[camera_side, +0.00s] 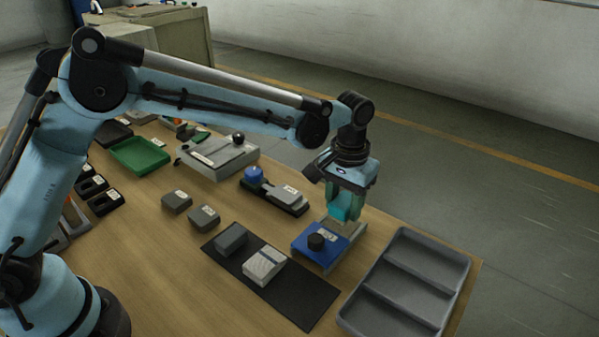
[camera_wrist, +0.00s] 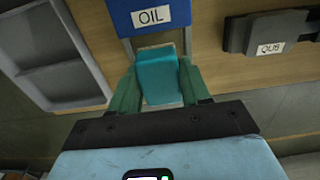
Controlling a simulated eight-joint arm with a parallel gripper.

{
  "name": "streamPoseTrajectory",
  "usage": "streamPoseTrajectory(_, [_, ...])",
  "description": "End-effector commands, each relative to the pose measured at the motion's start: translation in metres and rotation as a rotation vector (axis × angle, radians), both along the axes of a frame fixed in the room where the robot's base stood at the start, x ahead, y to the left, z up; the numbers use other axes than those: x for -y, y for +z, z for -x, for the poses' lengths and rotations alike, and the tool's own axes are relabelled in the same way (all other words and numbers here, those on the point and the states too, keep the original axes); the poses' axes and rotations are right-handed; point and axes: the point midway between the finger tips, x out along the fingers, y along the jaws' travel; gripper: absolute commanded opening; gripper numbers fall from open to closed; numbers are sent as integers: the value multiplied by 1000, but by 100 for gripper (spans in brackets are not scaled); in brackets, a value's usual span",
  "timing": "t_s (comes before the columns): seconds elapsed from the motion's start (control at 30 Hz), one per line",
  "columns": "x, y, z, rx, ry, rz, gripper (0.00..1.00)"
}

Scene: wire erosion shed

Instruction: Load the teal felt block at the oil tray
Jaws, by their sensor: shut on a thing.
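The teal felt block (camera_wrist: 160,72) sits between the two green fingers of my gripper (camera_wrist: 158,88), which is shut on it. In the side view the block (camera_side: 344,207) is low in my gripper (camera_side: 346,200), at the back of a blue unit (camera_side: 318,246) with a black knob. The wrist view shows this unit's OIL label (camera_wrist: 151,16). A pale grey tray (camera_wrist: 128,48) extends from the blue unit, and the block is over it. The block hides most of the tray; I cannot tell whether they touch.
A grey compartment tray (camera_side: 405,283) stands to the right. A black mat (camera_side: 312,299) with a grey block and a white device lies in front. A dark unit (camera_side: 288,199) with a blue knob stands to the left; its label (camera_wrist: 271,49) shows in the wrist view.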

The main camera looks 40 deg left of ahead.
Motion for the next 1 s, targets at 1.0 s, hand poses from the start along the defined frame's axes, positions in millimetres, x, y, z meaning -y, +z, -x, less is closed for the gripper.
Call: streamPoseTrajectory(1.0, [0, 42, 0, 0, 0, 0, 22])
